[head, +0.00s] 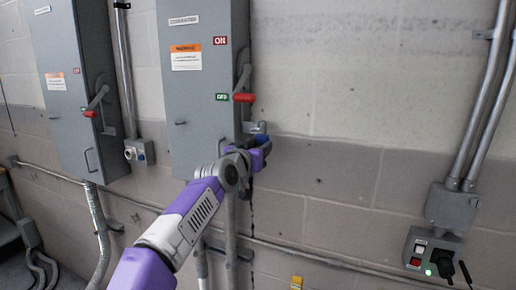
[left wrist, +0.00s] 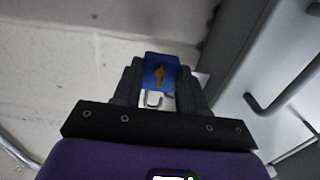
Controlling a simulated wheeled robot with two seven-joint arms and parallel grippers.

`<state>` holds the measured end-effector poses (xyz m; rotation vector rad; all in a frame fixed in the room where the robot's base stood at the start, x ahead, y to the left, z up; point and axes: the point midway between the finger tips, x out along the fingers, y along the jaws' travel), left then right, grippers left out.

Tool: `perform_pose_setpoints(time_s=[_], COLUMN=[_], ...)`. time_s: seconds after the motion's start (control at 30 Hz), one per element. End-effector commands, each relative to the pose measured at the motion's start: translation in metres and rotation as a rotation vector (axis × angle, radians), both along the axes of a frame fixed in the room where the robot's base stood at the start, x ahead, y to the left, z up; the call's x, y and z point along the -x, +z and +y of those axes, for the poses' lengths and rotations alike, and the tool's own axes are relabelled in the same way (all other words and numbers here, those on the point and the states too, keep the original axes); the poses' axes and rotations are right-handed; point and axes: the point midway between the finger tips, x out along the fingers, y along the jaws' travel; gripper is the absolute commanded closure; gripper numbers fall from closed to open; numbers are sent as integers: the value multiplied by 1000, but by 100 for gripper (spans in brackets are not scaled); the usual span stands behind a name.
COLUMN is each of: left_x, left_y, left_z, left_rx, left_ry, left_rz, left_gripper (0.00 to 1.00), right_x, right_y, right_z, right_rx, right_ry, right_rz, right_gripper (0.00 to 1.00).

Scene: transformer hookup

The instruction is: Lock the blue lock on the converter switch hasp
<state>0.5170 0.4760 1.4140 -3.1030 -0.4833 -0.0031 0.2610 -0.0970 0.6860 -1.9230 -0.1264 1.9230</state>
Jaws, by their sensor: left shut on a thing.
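The converter switch is a grey wall cabinet (head: 208,90) with a red-handled lever (head: 244,98) on its right side, near the green OFF label. Its hasp (head: 257,128) shows as a small grey piece at the lower right side of the cabinet. My left gripper (head: 262,150) is right below the hasp, shut on the blue lock (left wrist: 160,72). The lock also shows as a bit of blue in the head view (head: 264,140). My right gripper is out of view.
A second grey cabinet (head: 75,80) with a red-handled lever stands to the left. Conduits run down the wall below the cabinets. A control box (head: 433,254) with a lit green light sits at the lower right. The wall between is clear.

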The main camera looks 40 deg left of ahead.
Motion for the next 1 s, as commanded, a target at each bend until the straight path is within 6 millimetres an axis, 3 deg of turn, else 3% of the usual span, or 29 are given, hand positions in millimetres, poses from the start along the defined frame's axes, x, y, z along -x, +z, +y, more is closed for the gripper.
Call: perform_pose_setpoints(time_s=[1.0], left_x=[4], left_y=[0], left_z=[11], left_rx=[1], left_ry=[0], left_rz=[-1], left_gripper=[95], right_x=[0], right_y=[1], right_z=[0], right_rx=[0], right_ry=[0], right_rz=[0], right_gripper=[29])
